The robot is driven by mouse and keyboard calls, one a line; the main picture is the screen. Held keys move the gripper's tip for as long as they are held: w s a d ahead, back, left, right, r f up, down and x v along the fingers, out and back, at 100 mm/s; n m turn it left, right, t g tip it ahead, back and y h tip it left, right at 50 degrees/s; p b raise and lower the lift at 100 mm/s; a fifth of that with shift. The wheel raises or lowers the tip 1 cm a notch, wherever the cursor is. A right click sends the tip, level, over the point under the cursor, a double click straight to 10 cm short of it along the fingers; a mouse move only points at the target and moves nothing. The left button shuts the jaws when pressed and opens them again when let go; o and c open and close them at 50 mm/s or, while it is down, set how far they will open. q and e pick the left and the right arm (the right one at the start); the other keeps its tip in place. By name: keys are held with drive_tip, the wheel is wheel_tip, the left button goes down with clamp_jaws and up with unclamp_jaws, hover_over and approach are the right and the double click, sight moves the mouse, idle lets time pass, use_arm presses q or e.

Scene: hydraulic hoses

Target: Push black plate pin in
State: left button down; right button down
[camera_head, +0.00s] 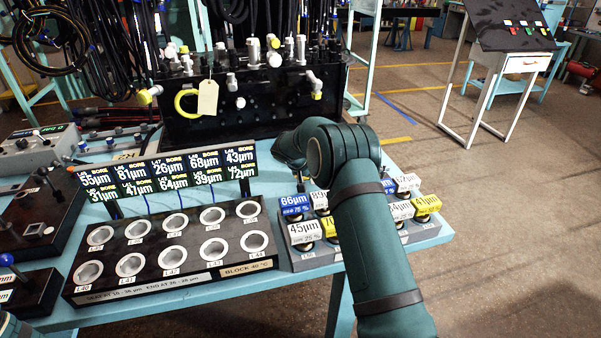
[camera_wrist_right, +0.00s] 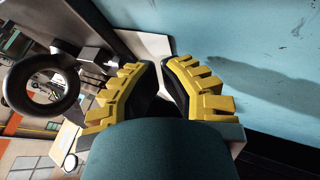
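Black plates lie at the left edge of the table in the head view: one farther back (camera_head: 38,215), and one nearer (camera_head: 30,296). A blue ball-headed pin (camera_head: 6,260) stands by the nearer plate, cut by the frame edge. I cannot tell which plate the task means. My right arm reaches over the table's right part and hides its own gripper in the head view. In the right wrist view my right gripper (camera_wrist_right: 163,72) has yellow ribbed fingers with a narrow gap between them and nothing clearly held. My left gripper is not in view.
A black block (camera_head: 175,260) with several ringed bores stands mid-table, a size display (camera_head: 165,175) behind it. Labelled gauges (camera_head: 305,230) stand on the right under my arm. A black manifold (camera_head: 245,110) with hoses stands at the back.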

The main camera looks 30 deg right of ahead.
drive_tip(key=shift+s+d, duration=0.15)
drive_tip(key=shift+d, duration=0.4)
drive_tip(key=shift+s+d+b, duration=0.25)
drive_tip(key=shift+d+b, duration=0.4)
drive_tip(key=shift+d, duration=0.45)
